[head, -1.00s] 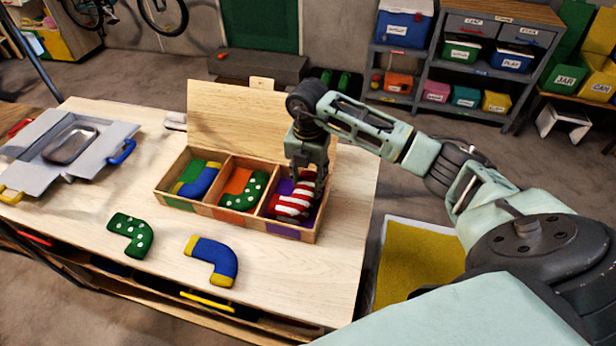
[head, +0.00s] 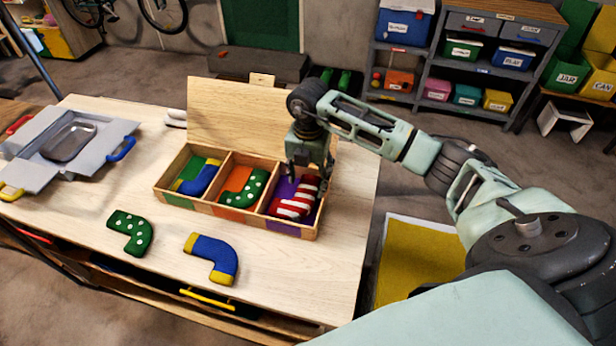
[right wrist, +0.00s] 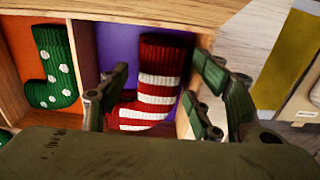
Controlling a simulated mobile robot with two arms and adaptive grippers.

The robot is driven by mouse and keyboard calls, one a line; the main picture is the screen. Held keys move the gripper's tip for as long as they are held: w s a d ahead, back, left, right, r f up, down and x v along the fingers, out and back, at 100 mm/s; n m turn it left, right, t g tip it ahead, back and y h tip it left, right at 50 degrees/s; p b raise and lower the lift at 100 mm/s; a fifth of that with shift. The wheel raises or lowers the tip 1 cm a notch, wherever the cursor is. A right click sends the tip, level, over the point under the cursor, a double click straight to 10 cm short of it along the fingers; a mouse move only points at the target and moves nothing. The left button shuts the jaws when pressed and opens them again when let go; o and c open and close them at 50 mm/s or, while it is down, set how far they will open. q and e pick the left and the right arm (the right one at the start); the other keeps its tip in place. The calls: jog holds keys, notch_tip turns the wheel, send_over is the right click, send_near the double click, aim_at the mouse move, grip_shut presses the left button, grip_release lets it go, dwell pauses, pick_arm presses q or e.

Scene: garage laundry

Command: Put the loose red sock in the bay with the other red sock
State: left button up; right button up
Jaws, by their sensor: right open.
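A red-and-white striped sock (head: 294,206) lies in the right, purple-floored bay of the wooden box (head: 238,221). It also shows in the right wrist view (right wrist: 163,72), with its toe end partly behind a finger. I cannot tell whether a second red sock lies under it. No red sock shows on the table. My right gripper (head: 308,172) is above that bay, open, with its fingers apart on either side of the sock in the right wrist view (right wrist: 160,92). It appears clear of the sock. My left gripper is not in view.
The left bay holds a blue-and-yellow sock (head: 202,180), the middle bay a green dotted sock (head: 247,190). Another green dotted sock (head: 131,232) and blue-and-yellow sock (head: 213,257) lie on the table (head: 290,277). The box's raised lid (head: 232,115) stands behind. A grey case (head: 70,150) sits left.

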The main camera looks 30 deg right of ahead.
jog(key=shift+r, duration=0.45)
notch_tip(320, 180, up, 12)
jog(key=b, duration=0.3)
jog(key=shift+r, duration=0.15)
dwell(0.5)
